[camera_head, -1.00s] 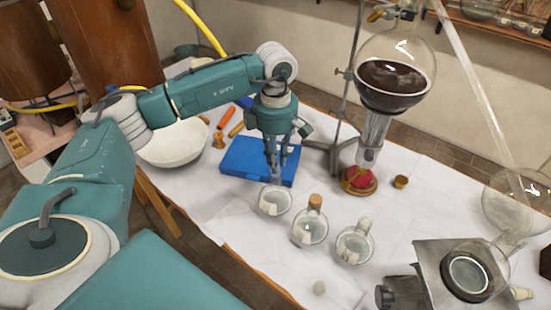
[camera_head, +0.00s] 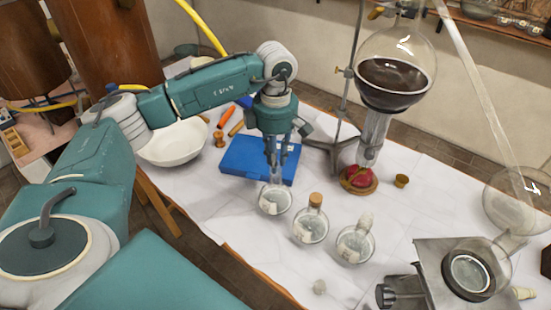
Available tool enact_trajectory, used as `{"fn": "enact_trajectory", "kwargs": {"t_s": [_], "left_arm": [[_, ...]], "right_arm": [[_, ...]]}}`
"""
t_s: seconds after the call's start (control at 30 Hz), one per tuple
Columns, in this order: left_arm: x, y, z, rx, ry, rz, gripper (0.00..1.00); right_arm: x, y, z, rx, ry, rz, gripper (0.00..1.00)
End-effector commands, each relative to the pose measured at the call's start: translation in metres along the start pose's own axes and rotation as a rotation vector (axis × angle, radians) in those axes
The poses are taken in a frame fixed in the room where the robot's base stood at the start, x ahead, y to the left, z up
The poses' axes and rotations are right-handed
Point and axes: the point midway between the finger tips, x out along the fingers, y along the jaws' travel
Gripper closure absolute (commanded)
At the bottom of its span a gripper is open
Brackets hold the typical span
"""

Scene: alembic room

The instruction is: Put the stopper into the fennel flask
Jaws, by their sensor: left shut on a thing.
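Three round glass flasks stand in a row on the white-covered table. The left flask (camera_head: 275,201) shows no cork of its own. The middle flask (camera_head: 310,229) has a brown cork, and the right flask (camera_head: 355,246) has a pale top. Their labels are too small to read, so I cannot tell which is fennel. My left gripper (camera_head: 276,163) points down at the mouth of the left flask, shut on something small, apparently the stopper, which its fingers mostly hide. I cannot tell whether it sits in the neck. My right gripper is not in view.
A blue case (camera_head: 245,157) lies behind the left flask, with a white bowl (camera_head: 175,146) to its left. A metal stand with a large dark-filled flask (camera_head: 394,80) rises behind. A metal burner unit (camera_head: 440,262) is at right.

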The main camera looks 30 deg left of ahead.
Motion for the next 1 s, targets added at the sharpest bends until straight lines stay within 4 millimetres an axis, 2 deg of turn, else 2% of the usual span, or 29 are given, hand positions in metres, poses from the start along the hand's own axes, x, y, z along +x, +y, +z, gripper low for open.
{"fn": "enact_trajectory", "kwargs": {"t_s": [1.0], "left_arm": [[0.0061,0.0001,0.0,0.0,0.0,0.0,1.0]], "right_arm": [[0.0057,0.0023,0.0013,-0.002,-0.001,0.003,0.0]]}}
